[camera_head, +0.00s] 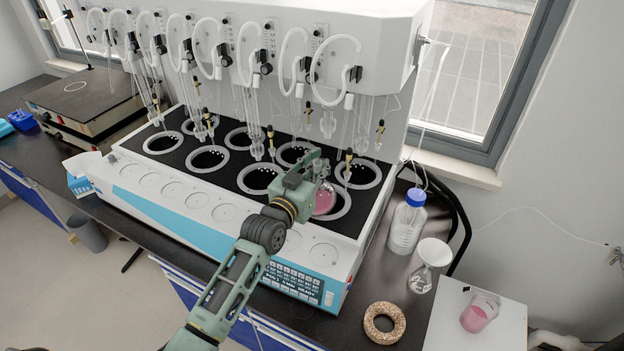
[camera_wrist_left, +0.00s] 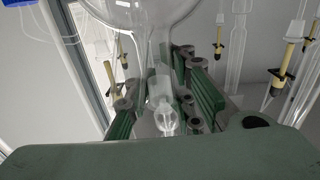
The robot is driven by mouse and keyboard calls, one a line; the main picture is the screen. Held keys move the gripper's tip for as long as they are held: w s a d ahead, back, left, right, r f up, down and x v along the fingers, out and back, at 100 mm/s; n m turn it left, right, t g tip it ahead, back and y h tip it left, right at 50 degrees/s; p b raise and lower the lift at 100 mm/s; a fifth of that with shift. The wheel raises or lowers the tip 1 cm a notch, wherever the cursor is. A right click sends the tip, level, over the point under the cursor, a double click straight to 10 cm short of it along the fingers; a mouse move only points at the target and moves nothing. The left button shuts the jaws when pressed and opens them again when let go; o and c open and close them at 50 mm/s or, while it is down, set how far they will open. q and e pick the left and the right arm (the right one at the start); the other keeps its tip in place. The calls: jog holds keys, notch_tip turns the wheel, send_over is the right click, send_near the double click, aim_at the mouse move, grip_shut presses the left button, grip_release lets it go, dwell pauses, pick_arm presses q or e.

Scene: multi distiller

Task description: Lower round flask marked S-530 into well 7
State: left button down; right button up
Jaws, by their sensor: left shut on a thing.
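A clear round flask (camera_head: 325,199) with pink liquid is held by its neck in my left gripper (camera_head: 311,178). My left gripper is shut on it. The flask is over the front-right well (camera_head: 346,208) of the distiller, within or just above its light ring; I cannot tell how deep. In the left wrist view the flask's round glass body (camera_wrist_left: 142,12) is at the top, with its neck between the green fingers (camera_wrist_left: 165,95). The S-530 mark and the well numbers are not readable. My right gripper is not in view.
The distiller (camera_head: 140,197) has two rows of dark wells, with glass tubes and hoses hanging above them. To its right stand a blue-capped bottle (camera_head: 406,228), a small flask with a funnel (camera_head: 421,279), a cork ring (camera_head: 373,329) and a beaker of pink liquid (camera_head: 479,315).

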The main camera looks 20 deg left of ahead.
pick_arm(q)
jog(key=shift+b+x, duration=1.85)
jog(key=shift+x, duration=0.95)
notch_tip(320, 180, down, 8)
jog(key=b, duration=0.5)
jog(key=shift+r, duration=0.25)
jog(key=shift+a+f+b, duration=0.1)
jog(key=shift+f+b, duration=0.35)
jog(key=shift+f, duration=0.05)
jog(key=c, duration=1.5)
grip_release()
jog(key=shift+s, duration=0.1)
jog(key=shift+o, duration=0.3)
jog(key=shift+f, duration=0.2)
jog(key=v, duration=1.2)
